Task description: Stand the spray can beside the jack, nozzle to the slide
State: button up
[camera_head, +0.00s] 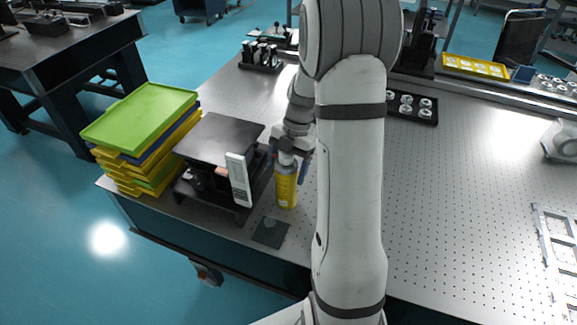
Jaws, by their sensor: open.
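The spray can (285,188) is yellow with a pale top and stands upright on the perforated table, just right of the jack. The jack (218,138) is black with a flat top plate and stands near the table's left front corner. My gripper (288,162) points down at the can, its blue-tipped fingers open on either side of the can's upper part. Whether they touch it I cannot tell. The nozzle is hidden under my gripper, so its facing does not show. I cannot tell which thing is the slide.
A white panel (239,180) leans at the jack's right front. A dark square plate (270,232) lies in front of the can. Stacked coloured trays (142,118) stand left of the jack. My arm hides the table's middle; the table right of it is largely clear.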

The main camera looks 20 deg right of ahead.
jog(key=shift+r, duration=0.15)
jog(key=b+v, duration=0.1)
jog(key=v, duration=1)
jog(key=s+a+r+m+t+h, duration=0.1)
jog(key=s+a+m+t+h, duration=0.1)
jog(key=s+a+m, duration=0.4)
jog(key=s+a+r+m+t+h, duration=0.1)
jog(key=s+a+m+t, duration=0.2)
jog(key=s+m, duration=1)
jog(key=a+m, duration=0.3)
jog(key=m, duration=0.2)
jog(key=shift+s+r+m+h, duration=0.2)
jog(key=shift+m+h, duration=0.1)
jog(key=shift+h, duration=0.1)
jog(key=shift+a, duration=0.15)
